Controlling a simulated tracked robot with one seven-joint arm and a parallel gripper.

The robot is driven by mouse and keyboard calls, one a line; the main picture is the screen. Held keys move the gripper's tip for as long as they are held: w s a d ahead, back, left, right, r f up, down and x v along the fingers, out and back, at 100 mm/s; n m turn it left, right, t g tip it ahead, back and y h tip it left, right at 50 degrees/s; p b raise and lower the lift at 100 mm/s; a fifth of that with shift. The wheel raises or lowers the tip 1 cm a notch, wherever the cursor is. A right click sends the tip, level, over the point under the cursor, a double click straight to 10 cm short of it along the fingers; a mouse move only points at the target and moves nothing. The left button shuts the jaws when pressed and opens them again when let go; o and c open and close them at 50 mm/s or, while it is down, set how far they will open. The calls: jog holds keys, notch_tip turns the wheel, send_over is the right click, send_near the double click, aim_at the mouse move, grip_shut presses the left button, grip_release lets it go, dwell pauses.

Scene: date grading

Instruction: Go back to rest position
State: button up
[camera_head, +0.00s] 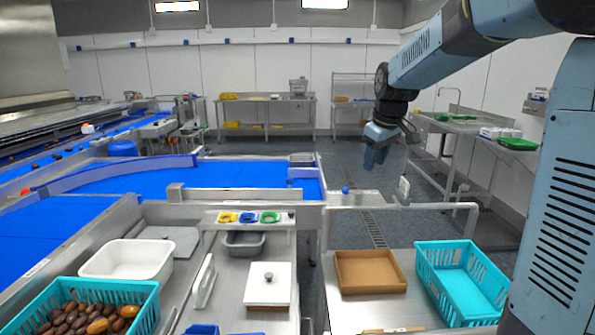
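My gripper (375,158) hangs from my blue-grey arm at the upper right of the head view, pointing down. It is in free air above the grey floor, behind the right-hand steel table. It is well apart from every object. Its fingers look close together, but they are small and dark, and I cannot tell whether they are open or shut. I see nothing held below it.
A turquoise crate of dates (148,298), a white tub (112,258) and a white lidded box (268,284) stand at the front left. A brown tray (370,286) and an empty turquoise crate (487,318) stand at right. A metal rail (440,207) edges that table.

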jog(key=s+d+f+m, duration=0.1)
jog(key=s+m, duration=0.2)
jog(key=s, duration=1.2)
jog(key=s+d+f+m+t, duration=0.1)
jog(key=s+m, duration=0.3)
jog(key=s, duration=1.2)
jog(key=shift+d+m+t+h, duration=0.3)
